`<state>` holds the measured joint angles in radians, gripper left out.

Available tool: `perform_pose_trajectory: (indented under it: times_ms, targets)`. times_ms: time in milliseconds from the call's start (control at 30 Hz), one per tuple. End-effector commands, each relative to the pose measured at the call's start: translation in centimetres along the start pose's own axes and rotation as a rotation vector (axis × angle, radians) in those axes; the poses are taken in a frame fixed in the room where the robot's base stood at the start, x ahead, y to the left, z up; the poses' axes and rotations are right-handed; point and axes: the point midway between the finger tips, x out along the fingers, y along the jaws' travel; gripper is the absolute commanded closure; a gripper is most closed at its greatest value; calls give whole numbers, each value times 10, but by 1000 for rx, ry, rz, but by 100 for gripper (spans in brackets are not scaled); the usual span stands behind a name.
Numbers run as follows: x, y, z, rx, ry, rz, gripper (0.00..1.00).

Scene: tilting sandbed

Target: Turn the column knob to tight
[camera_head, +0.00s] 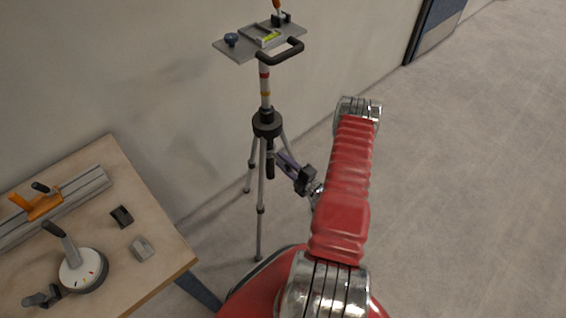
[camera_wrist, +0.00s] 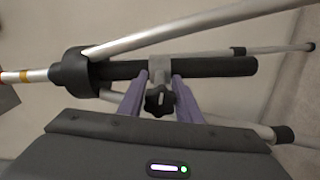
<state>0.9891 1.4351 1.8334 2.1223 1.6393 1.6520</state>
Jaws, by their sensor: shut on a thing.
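The column knob (camera_wrist: 158,103) is a dark lobed knob with a small pale mark, on a grey collar (camera_wrist: 160,68) around the tripod's black lower column. The knob cannot be made out in that view.
A plate (camera_head: 236,51) on top of the tripod carries a level, a blue knob and a black handle (camera_head: 280,52). A wooden table (camera_head: 165,240) with a rail and a round dial device (camera_head: 82,270) stands at left. A wall is behind; the floor at right is clear.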

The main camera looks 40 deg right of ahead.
Motion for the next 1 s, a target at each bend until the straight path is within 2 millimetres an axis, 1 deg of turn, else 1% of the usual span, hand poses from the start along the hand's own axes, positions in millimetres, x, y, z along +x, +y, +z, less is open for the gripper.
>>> perform_pose_trajectory:
  times_ms: [33,233,267,500,833,1000]
  targets:
    - [-1,-4,0,5,-3,-8,91]
    - [-1,-4,-1,5,-2,-9,91]
    - [-1,-4,-1,5,-2,-9,68]
    - [-1,-3,-1,3,0,-6,51]
    - [-2,-1,-1,1,1,-3,51]
    - [-14,-1,0,2,-1,-3,51]
